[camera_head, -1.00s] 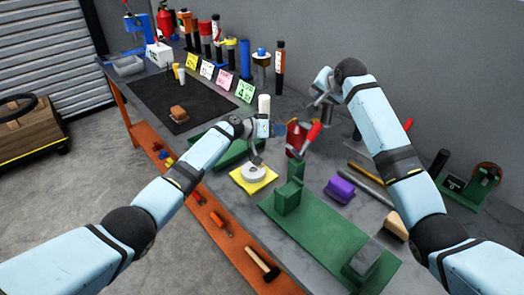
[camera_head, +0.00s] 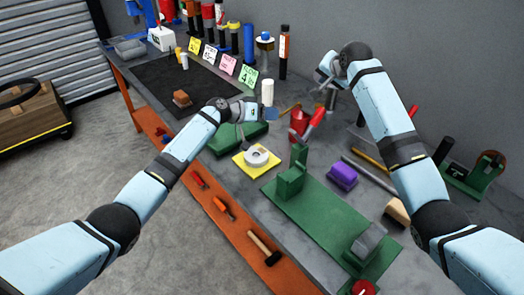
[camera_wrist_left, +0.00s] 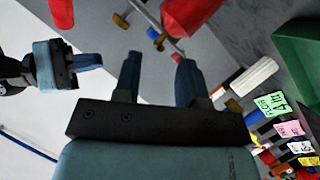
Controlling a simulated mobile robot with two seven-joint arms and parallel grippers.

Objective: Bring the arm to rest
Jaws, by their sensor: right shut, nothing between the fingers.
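My left gripper (camera_head: 268,114) is above the bench, beyond the yellow plate. In the left wrist view its two fingers (camera_wrist_left: 158,78) stand apart with nothing between them, so it is open. My right gripper (camera_head: 322,75) is raised near the grey wall, above the back of the bench. It also shows at the left of the left wrist view (camera_wrist_left: 88,62), shut and empty. The green positioner (camera_head: 325,222) stands on the bench between my arms, well below both grippers. A white ring-shaped part (camera_head: 256,155) lies on the yellow plate (camera_head: 243,168).
A red part with a red handle (camera_head: 302,122) stands near both grippers. A purple block (camera_head: 343,176) lies right of the positioner. Bottles and coloured cards (camera_head: 228,65) line the back. An orange shelf (camera_head: 225,225) runs below the bench.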

